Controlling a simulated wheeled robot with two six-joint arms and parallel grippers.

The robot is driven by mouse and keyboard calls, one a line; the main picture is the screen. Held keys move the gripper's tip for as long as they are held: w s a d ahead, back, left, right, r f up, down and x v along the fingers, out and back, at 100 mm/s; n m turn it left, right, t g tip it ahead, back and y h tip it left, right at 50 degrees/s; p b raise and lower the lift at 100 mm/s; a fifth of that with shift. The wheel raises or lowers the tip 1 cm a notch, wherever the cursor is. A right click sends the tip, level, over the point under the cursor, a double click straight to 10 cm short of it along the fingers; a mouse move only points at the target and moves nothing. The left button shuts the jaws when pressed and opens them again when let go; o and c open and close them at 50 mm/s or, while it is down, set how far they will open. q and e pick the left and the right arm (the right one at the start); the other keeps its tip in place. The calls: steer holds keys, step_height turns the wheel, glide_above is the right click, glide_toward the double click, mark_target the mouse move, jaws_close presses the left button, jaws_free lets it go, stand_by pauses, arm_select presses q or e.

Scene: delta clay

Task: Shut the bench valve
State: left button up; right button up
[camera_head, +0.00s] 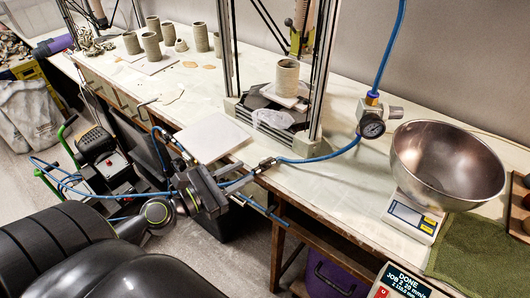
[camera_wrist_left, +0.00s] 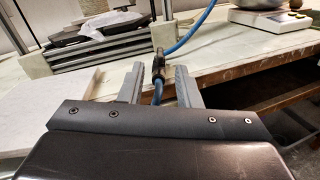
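The bench valve (camera_head: 266,164) is a small dark fitting in the blue air hose at the table's front edge. In the left wrist view the valve (camera_wrist_left: 158,66) stands between and just beyond my left gripper's fingertips, with the blue hose running down between the fingers. My left gripper (camera_head: 248,175) reaches in from the left at the table edge; in the wrist view its two grey fingers (camera_wrist_left: 160,80) are apart, one on each side of the hose. I cannot tell whether either finger touches the valve, or how its handle is turned. My right gripper is not in view.
A regulator with a gauge (camera_head: 372,125) sits on the hose to the right. A steel bowl (camera_head: 447,165) stands on a scale (camera_head: 412,218) beside a green towel (camera_head: 480,250). A clay printer frame (camera_head: 314,130) and a white board (camera_head: 211,140) are near the valve.

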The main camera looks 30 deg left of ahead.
mark_target(259, 164)
arm_select(q)
steer(key=p+x, duration=0.3)
steer(key=x, duration=0.3)
steer(key=shift+w+d+r+p, duration=0.1)
steer(key=shift+w+d+p, duration=0.05)
steer(key=shift+w+p, duration=0.25)
steer(key=shift+w+d, duration=0.2)
steer(key=shift+w, duration=0.35)
steer(key=shift+c, duration=0.3)
jaws_close()
